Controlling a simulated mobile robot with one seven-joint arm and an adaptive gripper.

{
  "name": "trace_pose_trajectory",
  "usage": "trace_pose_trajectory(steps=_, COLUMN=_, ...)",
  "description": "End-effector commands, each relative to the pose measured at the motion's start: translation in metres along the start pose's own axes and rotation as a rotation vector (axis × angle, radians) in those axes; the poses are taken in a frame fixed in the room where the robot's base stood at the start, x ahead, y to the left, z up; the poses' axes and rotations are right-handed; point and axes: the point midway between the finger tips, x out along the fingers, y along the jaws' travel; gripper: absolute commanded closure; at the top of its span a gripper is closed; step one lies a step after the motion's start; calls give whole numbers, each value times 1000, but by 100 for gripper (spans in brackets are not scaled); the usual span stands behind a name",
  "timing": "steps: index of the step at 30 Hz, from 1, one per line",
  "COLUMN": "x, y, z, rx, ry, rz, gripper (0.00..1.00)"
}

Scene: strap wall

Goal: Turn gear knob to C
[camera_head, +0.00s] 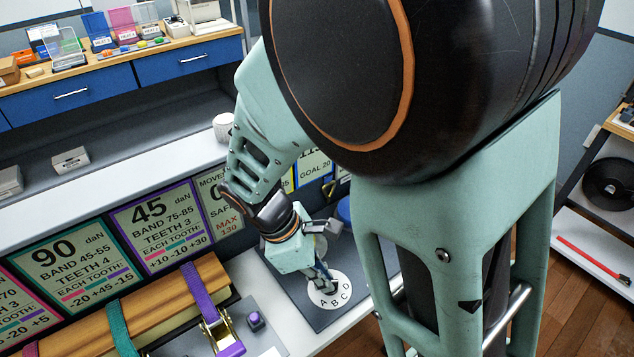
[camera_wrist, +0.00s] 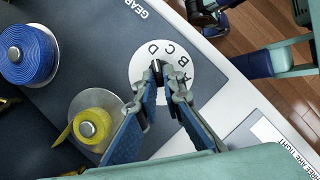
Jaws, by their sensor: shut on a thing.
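The gear dial is a white disc with the letters A, B, C and D, lying on a dark panel; it shows in the wrist view (camera_wrist: 138,62) and in the head view (camera_head: 334,301). A small black gear knob (camera_wrist: 156,68) stands at its middle. My gripper (camera_wrist: 162,74) is shut on the knob from above; its two blue-grey fingers cover much of the knob and part of the disc. In the head view my gripper (camera_head: 324,280) reaches down onto the dial. I cannot tell which letter the knob points to.
A blue strap roll (camera_wrist: 27,55) and a yellow roll (camera_wrist: 92,124) sit on the panel near the dial. In the head view, a purple strap (camera_head: 196,291) and a green strap (camera_head: 118,328) cross a wooden beam (camera_head: 165,290) at lower left. Signs (camera_head: 160,232) line the wall behind.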

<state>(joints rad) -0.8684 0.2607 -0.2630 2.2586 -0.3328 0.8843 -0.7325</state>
Motion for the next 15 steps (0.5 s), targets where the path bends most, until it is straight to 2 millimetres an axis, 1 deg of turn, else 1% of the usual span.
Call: trace_pose_trajectory(steps=15, x=-1, y=6, z=2, rx=352, ry=0, rz=-146, gripper=100)
